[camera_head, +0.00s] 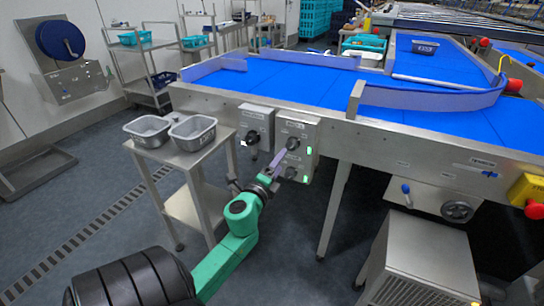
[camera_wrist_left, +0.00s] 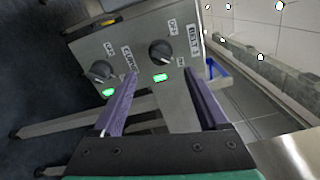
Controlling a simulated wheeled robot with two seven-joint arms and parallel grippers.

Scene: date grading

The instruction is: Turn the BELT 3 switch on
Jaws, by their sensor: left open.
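A grey switch box (camera_head: 298,128) hangs under the front edge of the belt frame. In the left wrist view it carries two dark rotary knobs with OFF and ON marks. The BELT knob (camera_wrist_left: 162,53) is beside a label whose number I cannot read surely; its exact setting is unclear. The second knob (camera_wrist_left: 100,71) has another label. A green light shows by each knob. My left gripper (camera_head: 279,160) is open in front of this box, its purple fingers (camera_wrist_left: 162,79) apart, with nothing between them. The BELT knob lies ahead of the gap. My right gripper is out of view.
Another switch box (camera_head: 256,124) hangs just left of it. A steel stand (camera_head: 181,163) with two grey tubs (camera_head: 193,131) is close to my left arm. The blue belt (camera_head: 290,80) runs above. A steel cabinet (camera_head: 425,250) stands at lower right.

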